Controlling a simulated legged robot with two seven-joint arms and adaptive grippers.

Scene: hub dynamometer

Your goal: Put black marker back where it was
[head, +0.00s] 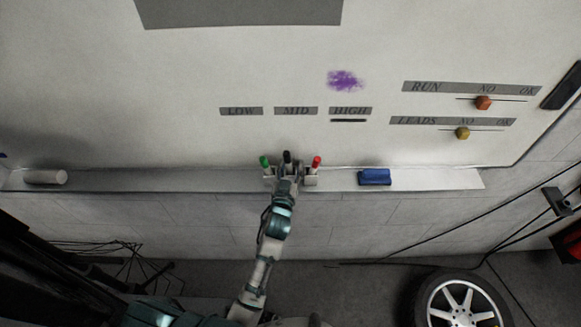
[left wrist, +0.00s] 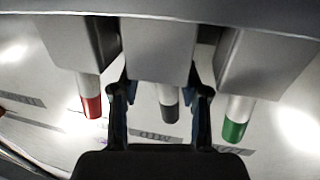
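The black marker (head: 287,156) stands upright between the green marker (head: 265,161) and the red marker (head: 316,162) on the ledge under the whiteboard. In the left wrist view the black marker (left wrist: 168,100) sticks out of the middle grey-white holder (left wrist: 157,50). My left gripper (head: 287,172) is at the middle holder. In the left wrist view its two fingers (left wrist: 165,105) are apart, one on each side of the black marker, with visible gaps between. My right gripper is not in view.
The red marker (left wrist: 90,98) and green marker (left wrist: 236,118) sit in holders close beside my fingers. A black line (head: 348,120) lies under HIGH.

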